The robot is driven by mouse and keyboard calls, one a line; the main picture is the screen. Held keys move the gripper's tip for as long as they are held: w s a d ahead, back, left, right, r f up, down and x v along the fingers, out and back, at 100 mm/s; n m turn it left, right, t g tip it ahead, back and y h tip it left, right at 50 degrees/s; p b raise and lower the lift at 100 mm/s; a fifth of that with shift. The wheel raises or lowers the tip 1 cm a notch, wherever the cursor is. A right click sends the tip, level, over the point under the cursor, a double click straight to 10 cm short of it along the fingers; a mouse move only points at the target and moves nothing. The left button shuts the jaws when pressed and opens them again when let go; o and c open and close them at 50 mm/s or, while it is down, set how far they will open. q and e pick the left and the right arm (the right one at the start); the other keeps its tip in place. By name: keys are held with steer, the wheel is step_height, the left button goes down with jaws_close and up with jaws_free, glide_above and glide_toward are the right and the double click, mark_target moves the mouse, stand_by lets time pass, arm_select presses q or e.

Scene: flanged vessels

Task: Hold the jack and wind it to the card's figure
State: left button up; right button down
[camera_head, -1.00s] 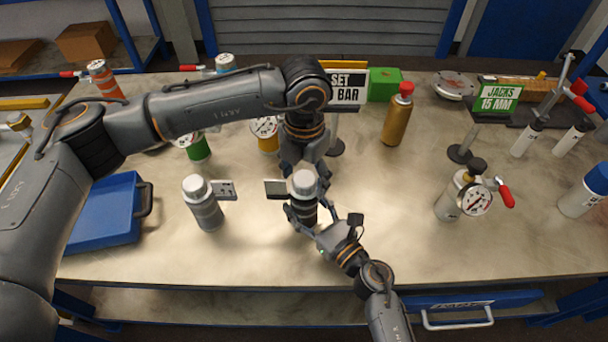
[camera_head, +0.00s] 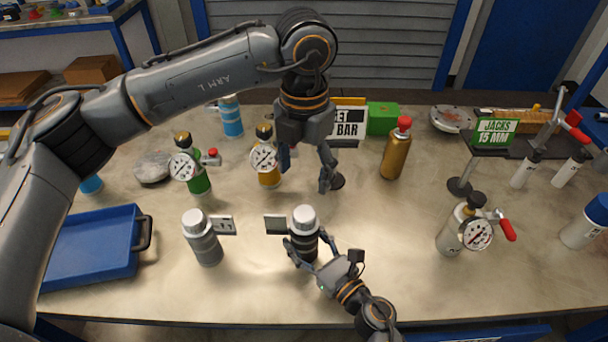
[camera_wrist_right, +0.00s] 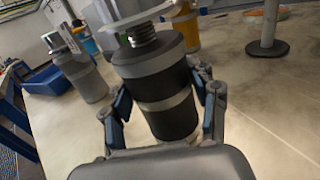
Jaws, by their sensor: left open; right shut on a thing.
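The dark grey jack (camera_head: 304,246) with a white cap stands upright on the bench. In the right wrist view the same jack (camera_wrist_right: 160,95) shows a bare metal screw thread between body and top. My right gripper (camera_head: 304,258) is shut on its body from the near side. My left gripper (camera_head: 306,170) is open and empty, behind the jack and apart from it. A lighter grey jack (camera_head: 204,243) with a white cap stands to the left. The green card (camera_head: 495,132) at the right reads "JACKS 15 MM".
A second card (camera_head: 350,122), partly hidden by my left arm, reads "BAR". A green gauge vessel (camera_head: 196,178), a yellow one (camera_head: 268,177), a gold bottle (camera_head: 396,152) and a grey gauge vessel (camera_head: 452,232) stand around. A blue tray (camera_head: 90,250) lies left. The bench front is clear.

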stand_by(0.3)
steer(key=shift+c, duration=1.5)
jaws_free()
